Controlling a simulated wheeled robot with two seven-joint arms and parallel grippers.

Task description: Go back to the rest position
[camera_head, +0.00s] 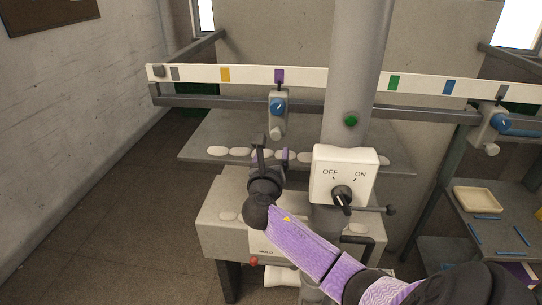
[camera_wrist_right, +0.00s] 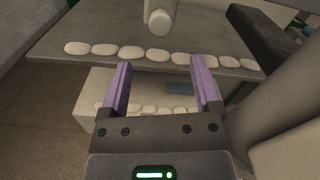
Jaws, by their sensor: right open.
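My right gripper (camera_head: 272,156) is raised in front of the machine's grey shelf, left of the white OFF/ON switch box (camera_head: 343,163). In the right wrist view its two purple-lined fingers (camera_wrist_right: 161,88) are apart with nothing between them. The black knob (camera_head: 342,196) on the switch box points down and slightly right. My right arm comes in from the lower right with a purple forearm. My left gripper is not in view.
A white rail (camera_head: 320,82) with coloured marks runs across, with blue-knobbed units (camera_head: 278,107) below it. White oval pieces line the grey shelf (camera_head: 200,143). A grey post (camera_head: 352,70) stands close behind the switch box. A side shelf at right holds a tray (camera_head: 477,199). Floor at left is clear.

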